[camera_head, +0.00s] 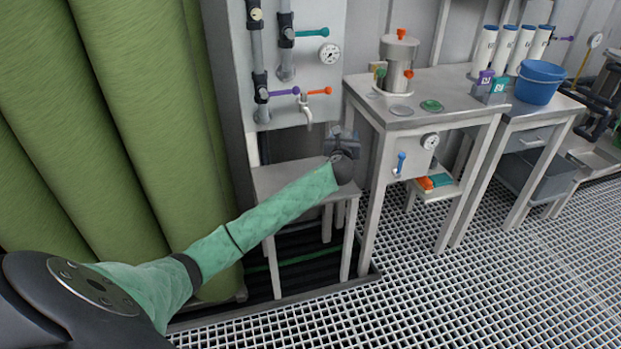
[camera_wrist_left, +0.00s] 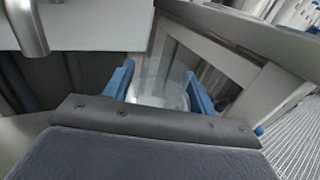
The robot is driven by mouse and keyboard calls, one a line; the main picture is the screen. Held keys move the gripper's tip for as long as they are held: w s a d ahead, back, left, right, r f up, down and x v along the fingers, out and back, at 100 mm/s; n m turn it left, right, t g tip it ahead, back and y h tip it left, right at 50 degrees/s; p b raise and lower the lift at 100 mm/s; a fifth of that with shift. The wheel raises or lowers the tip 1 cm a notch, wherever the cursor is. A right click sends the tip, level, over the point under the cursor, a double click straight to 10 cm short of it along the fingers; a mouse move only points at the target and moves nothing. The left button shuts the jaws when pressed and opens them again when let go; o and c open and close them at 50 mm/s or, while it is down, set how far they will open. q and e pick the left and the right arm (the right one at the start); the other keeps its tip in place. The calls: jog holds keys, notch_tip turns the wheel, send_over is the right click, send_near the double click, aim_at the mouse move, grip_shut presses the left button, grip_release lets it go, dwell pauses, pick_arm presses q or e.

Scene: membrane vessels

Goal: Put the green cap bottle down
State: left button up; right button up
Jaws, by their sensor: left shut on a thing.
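My left gripper (camera_head: 342,137) is at the end of the green-sleeved arm, over the right back part of a low grey table (camera_head: 275,181). In the left wrist view its two blue fingers (camera_wrist_left: 157,82) are closed on the sides of a clear, see-through bottle (camera_wrist_left: 158,92). No green cap can be made out on it. In the head view the gripper mostly hides the bottle, and I cannot tell whether its base touches the table. My right gripper is not in view.
A metal tap (camera_head: 307,116) on the wall panel (camera_head: 330,85) is just left of the gripper. A taller bench (camera_head: 455,90) stands close on the right, with a steel vessel (camera_head: 398,62) and a green disc (camera_head: 432,106). The low table's left part is bare.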

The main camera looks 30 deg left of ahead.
pick_arm(q)
jog(key=shift+s+a+f+b, duration=0.2)
jog(key=shift+s+a+f, duration=0.45)
jog(key=shift+a+f, duration=1.15)
jog(key=shift+s+a+f+b, duration=0.25)
jog(key=shift+s+a+f, duration=0.4)
jog(key=shift+a+f, duration=1.1)
jog(key=shift+s+a+f+b, duration=0.2)
jog(key=shift+s+a+f, duration=0.45)
jog(key=shift+a+f, duration=1.1)
jog(key=shift+f, duration=0.15)
jog(key=o, duration=0.9)
jog(key=shift+o, duration=0.8)
jog(key=v, duration=1.2)
